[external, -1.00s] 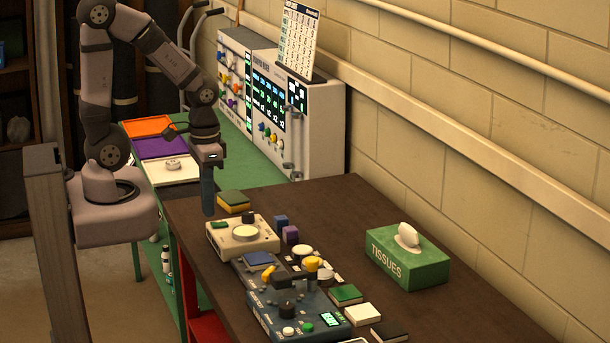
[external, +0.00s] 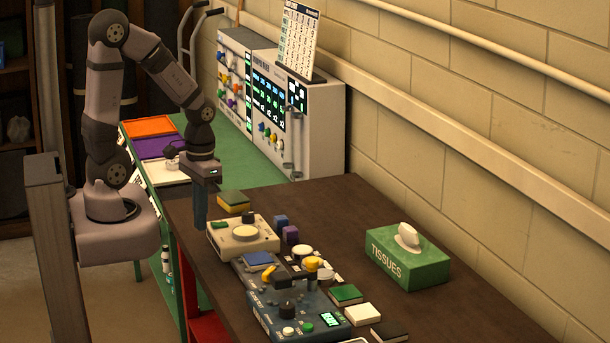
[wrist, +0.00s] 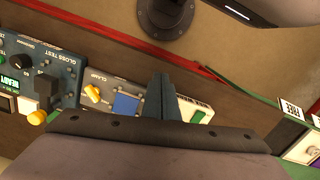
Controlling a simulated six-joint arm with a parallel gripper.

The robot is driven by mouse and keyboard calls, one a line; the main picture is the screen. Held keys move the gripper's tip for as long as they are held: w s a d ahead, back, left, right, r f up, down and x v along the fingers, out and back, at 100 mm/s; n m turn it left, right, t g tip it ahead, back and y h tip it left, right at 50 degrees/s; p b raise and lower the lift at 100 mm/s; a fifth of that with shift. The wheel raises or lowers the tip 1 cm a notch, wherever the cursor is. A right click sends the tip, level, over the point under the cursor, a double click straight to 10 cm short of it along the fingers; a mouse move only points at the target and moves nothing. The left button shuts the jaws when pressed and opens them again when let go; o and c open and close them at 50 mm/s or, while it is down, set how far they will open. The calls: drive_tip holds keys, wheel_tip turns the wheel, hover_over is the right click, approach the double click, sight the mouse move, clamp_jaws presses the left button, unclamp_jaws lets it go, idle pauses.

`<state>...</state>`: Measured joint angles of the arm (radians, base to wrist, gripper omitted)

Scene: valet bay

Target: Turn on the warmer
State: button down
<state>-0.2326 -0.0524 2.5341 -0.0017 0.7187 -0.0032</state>
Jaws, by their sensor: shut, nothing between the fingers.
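The warmer appears to be the cream box (external: 262,243) with a round pale plate, a dark knob (external: 248,217) and a small green part (external: 219,225) on top. I cannot read its label or tell whether it is on. My gripper (external: 201,224) is shut and empty, pointing down just left of the warmer's green-part end. I cannot tell whether it touches anything. In the wrist view the shut fingers (wrist: 161,80) hide much of the warmer. Only its vented edge (wrist: 197,102) and the green part (wrist: 197,116) show there.
A clamp unit (wrist: 103,94) with a blue pad and yellow lever sits beside the warmer, then a blue gloss tester (wrist: 50,65). A yellow-green sponge (external: 234,201) lies behind the warmer. Small blocks and a green tissue box (external: 405,265) stand to the right.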

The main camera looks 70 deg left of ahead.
drive_tip(key=w+a+f+b, duration=0.1)
drive_tip(key=a, duration=0.1)
drive_tip(key=w+a+n+b, duration=0.1)
drive_tip(key=w+a, duration=0.1)
drive_tip(key=w+a+f+n, duration=0.1)
drive_tip(key=w+a, duration=0.1)
drive_tip(key=a, duration=0.1)
drive_tip(key=shift+w+f+t+b, duration=0.25)
drive_tip(key=shift+f+t+b, duration=0.05)
drive_tip(key=shift+t+b, duration=0.1)
wheel_tip(320, 180, up, 2)
drive_tip(key=n+b, duration=0.1)
drive_tip(key=n, duration=0.1)
hover_over(214, 224)
drive_tip(key=w+d, duration=0.1)
drive_tip(key=w, duration=0.2)
drive_tip(key=shift+s+y, duration=0.2)
drive_tip(key=shift+y, duration=0.1)
wheel_tip(214, 224, up, 9)
drive_tip(key=a+n+g, duration=0.1)
drive_tip(key=n, duration=1)
drive_tip(key=shift+s+a+g, duration=0.15)
drive_tip(key=shift+s+g, duration=0.05)
drive_tip(key=shift+g, duration=0.1)
drive_tip(key=shift+f, duration=0.2)
